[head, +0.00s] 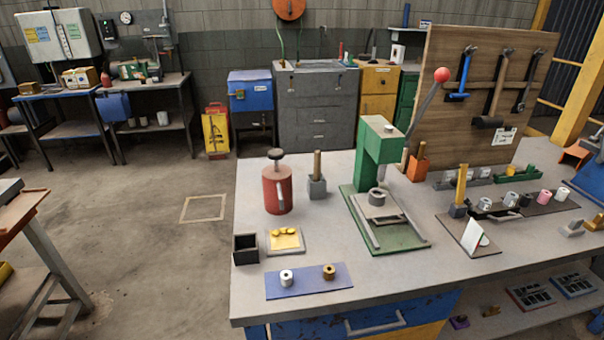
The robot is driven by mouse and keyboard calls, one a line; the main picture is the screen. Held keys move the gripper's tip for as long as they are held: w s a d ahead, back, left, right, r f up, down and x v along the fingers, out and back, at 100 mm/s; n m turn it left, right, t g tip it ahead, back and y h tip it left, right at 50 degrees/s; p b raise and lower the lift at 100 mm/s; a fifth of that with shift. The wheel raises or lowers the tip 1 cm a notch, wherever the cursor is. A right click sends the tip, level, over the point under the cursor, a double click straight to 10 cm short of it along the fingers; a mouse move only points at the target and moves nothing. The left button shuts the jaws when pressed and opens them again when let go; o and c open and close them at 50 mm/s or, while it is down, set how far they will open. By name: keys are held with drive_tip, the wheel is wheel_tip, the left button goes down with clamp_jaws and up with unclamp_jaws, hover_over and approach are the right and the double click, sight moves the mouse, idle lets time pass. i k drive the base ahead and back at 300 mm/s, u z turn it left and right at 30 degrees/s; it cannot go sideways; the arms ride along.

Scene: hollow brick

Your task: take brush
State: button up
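I cannot single out the brush with certainty. A brown upright handle (317,164) stands in a grey block (317,188) on the workbench, right of a red can with a dark knob. A yellow upright handle (461,184) stands in a dark block (458,210) right of the green press. An orange holder (417,167) with a thin upright piece stands behind the press. Any bristles are hidden or too small to see. My gripper is not in view.
The green press (378,160) with its raised red-knobbed lever takes the bench middle. The red can (277,190), a black open box (245,249), a yellow-topped tray (285,241) and a blue mat (309,290) lie left. A tool board (485,80) stands behind.

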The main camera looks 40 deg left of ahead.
sight(317, 153)
drive_tip(key=u, duration=0.55)
drive_tip(key=i, duration=0.55)
drive_tip(key=u, duration=0.65)
drive_tip(key=i, duration=0.5)
